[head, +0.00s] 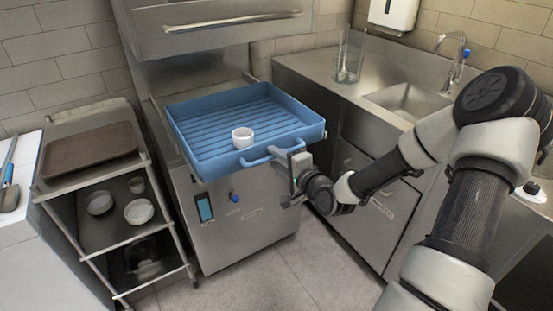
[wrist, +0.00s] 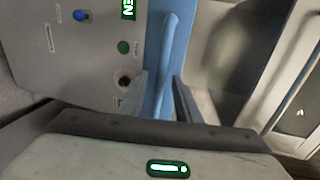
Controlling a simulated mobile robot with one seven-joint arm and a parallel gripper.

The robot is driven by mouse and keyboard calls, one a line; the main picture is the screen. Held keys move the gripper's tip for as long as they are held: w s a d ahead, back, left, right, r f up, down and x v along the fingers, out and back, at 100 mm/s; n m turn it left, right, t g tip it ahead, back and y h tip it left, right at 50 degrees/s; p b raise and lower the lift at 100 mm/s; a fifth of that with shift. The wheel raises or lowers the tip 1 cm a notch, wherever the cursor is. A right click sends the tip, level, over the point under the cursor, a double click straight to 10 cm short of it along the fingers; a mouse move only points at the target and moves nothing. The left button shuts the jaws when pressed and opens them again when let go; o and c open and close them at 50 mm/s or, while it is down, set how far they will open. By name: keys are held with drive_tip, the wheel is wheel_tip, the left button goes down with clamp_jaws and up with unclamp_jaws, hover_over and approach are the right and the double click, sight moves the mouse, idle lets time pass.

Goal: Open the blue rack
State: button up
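The blue rack (head: 190,146) is a ribbed tray lying level on the steel machine under its raised hood, its front edge about at the machine's front. A loop handle (head: 262,158) sticks out from its front wall. A small white bowl (head: 243,138) stands inside the rack near the front. My gripper (head: 296,168) is at the right end of the handle. In the wrist view, the blue handle (wrist: 168,50) runs down between my two fingers (wrist: 160,98). The fingers are apart, and I see no clear squeeze on the bar; contact is partly hidden.
The steel machine (head: 240,235) has a blue knob and a display on its front. A shelf cart (head: 95,195) with a brown tray (head: 88,150) and bowls stands left. A sink counter (head: 325,85) with glasses (head: 348,62) is right. Floor in front (head: 270,285) is clear.

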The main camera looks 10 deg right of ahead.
drive_tip(key=p+v, duration=0.8)
drive_tip(key=v, duration=0.9)
drive_tip(key=shift+s+p, duration=0.2)
drive_tip(key=shift+p, duration=0.15)
drive_tip(key=shift+d, duration=0.1)
